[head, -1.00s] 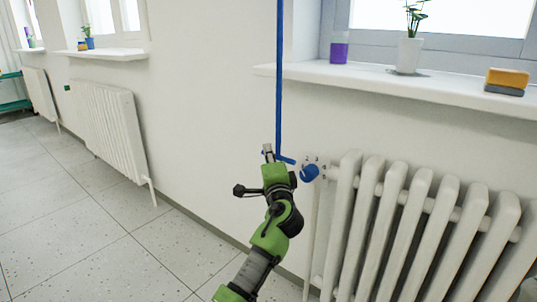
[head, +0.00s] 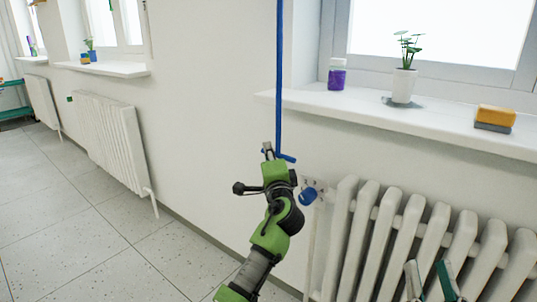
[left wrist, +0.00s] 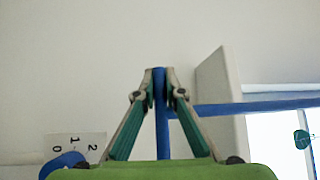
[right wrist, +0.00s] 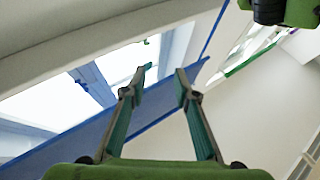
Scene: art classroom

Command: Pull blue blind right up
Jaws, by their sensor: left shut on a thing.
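A blue pull cord (head: 279,80) hangs straight down in the head view, with a short blue handle (head: 288,158) across its lower end. My left gripper (head: 267,149) is at this handle, beside the wall. In the left wrist view its fingertips (left wrist: 160,72) are shut on the blue handle (left wrist: 161,125), and the cord (left wrist: 250,106) runs off to the right. My right gripper (head: 430,281) shows at the lower right in front of the radiator. In the right wrist view its fingers (right wrist: 166,70) are apart and empty. A wide blue band, seemingly the blind (right wrist: 85,142), lies behind them.
A white radiator (head: 405,235) with a blue knob (head: 308,195) stands below the sill (head: 360,106). On the sill are a purple jar (head: 337,77), a potted plant (head: 403,85) and a yellow sponge (head: 495,117). The floor (head: 75,225) at the left is clear.

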